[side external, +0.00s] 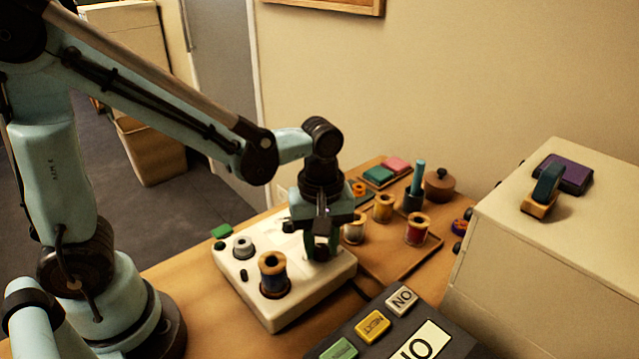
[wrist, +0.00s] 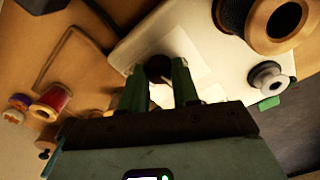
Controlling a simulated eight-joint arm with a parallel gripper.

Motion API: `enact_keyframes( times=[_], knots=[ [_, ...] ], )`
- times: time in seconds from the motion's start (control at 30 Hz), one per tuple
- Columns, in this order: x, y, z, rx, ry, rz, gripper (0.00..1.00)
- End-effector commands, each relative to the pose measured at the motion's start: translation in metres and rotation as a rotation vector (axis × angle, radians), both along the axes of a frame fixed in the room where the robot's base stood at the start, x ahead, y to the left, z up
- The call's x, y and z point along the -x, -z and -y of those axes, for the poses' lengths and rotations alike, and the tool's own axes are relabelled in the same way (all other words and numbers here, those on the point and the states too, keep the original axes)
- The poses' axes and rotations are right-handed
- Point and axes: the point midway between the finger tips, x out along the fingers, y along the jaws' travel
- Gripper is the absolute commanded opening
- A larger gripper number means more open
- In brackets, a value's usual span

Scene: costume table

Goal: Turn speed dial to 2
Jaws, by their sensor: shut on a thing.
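A white base unit (side external: 262,318) sits on the wooden table, with several fittings on its top. My gripper (side external: 321,246) points down over the right part of its top. In the wrist view the two green fingers (wrist: 159,82) are shut on a dark round dial (wrist: 158,66) on the white unit, which also shows there (wrist: 130,48). The fingers and wrist mostly hide the dial in the side view. I cannot read a setting or pointer on it.
A spool (side external: 272,272) and a grey knob (side external: 243,247) stand on the unit. A dark panel (side external: 452,339) with labelled buttons lies in front. A wooden tray (side external: 395,268) with thread spools is behind, right. A large beige box (side external: 560,270) fills the right side.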

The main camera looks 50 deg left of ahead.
Motion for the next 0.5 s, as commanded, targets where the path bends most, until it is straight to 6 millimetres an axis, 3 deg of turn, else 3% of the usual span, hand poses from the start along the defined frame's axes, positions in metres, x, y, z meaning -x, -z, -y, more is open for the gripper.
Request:
enact_keyframes(
  times=[0.5],
  knots=[
    [0.0002,0.0000,0.0002,0.001,-0.116,0.000,0.00]
  ],
)
